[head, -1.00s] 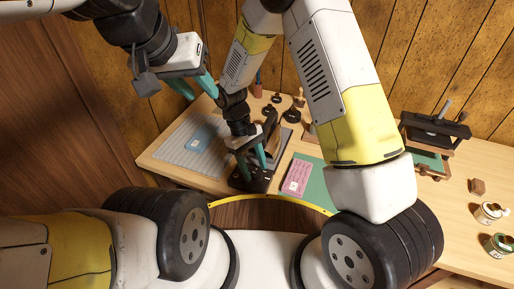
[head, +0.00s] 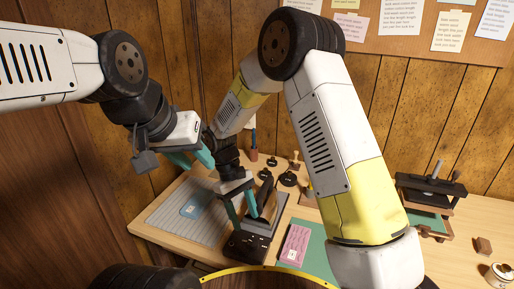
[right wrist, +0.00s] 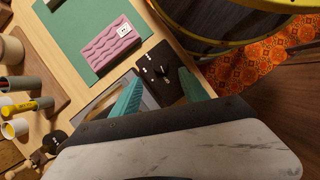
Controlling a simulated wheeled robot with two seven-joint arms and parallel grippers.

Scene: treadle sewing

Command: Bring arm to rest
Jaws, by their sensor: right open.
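My right gripper (head: 242,207) is open and empty, with its teal fingers pointing down above a black block with small white marks (head: 247,245) near the table's front edge. The right wrist view shows the two spread fingers (right wrist: 160,97) with the black block (right wrist: 153,78) beyond them and nothing held. My left gripper (head: 190,158) is held up over the left part of the table. Its teal fingers look apart, with nothing seen between them.
A grey gridded mat (head: 165,220) with a blue piece (head: 195,203) lies at left. A pink patterned slab (head: 294,244) lies on a green mat (head: 316,238). A dark press-like device (head: 430,188) stands at right. Several dark knobbed pieces (head: 289,179) stand behind my right gripper.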

